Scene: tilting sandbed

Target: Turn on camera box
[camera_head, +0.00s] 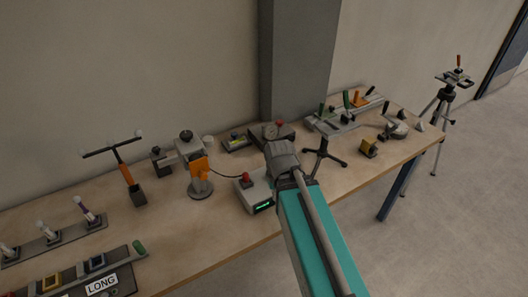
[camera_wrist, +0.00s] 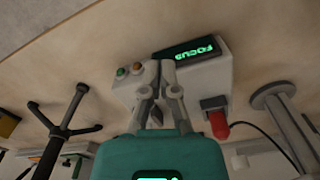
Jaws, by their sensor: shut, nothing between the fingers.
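The camera box is a pale box (camera_wrist: 205,82) with a lit green display (camera_wrist: 190,50) that reads FOCUS, upside down in the wrist view. A green button (camera_wrist: 121,71) and an orange button (camera_wrist: 136,67) sit beside the display. A red knob (camera_wrist: 218,122) on a dark base stands on the box. Contact cannot be told. In the head view my arm hides the fingers.
A stand with an orange part (camera_head: 199,168) is left of the box, joined by a cable. A black tripod stand (camera_head: 323,157) and a yellow block (camera_head: 369,148) are to the right. Dark devices (camera_head: 236,141) lie behind.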

